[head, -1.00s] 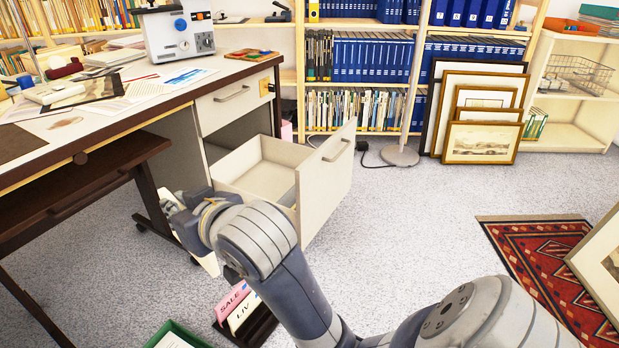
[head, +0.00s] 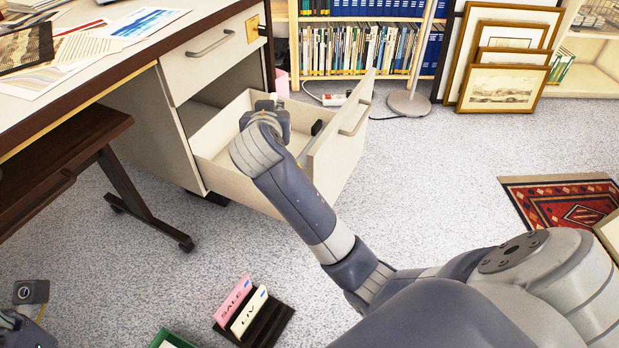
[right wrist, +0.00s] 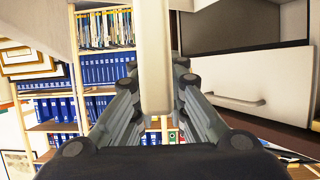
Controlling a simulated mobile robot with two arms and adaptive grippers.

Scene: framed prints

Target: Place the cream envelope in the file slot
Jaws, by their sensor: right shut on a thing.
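My right gripper (right wrist: 156,110) is shut on a pale cream piece, seen nearly edge-on between its fingers in the right wrist view; I take it as the cream envelope (right wrist: 155,50). In the head view my right wrist is over the open drawer (head: 228,176) and hides the envelope. A dark file rack (head: 273,321) on the floor has upright slots holding a pink SALE card (head: 233,299) and a cream LIV card (head: 249,312). A small part of my left arm shows at the lower left corner of the head view; its fingers are not clear.
The desk (head: 90,68) and closed upper drawer (head: 225,50) are left of and above the open one. Framed prints (head: 505,88) lean at the back right beside the bookshelf. A red rug (head: 560,197) lies at right. A green box (head: 168,341) is by the rack. Carpet between is clear.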

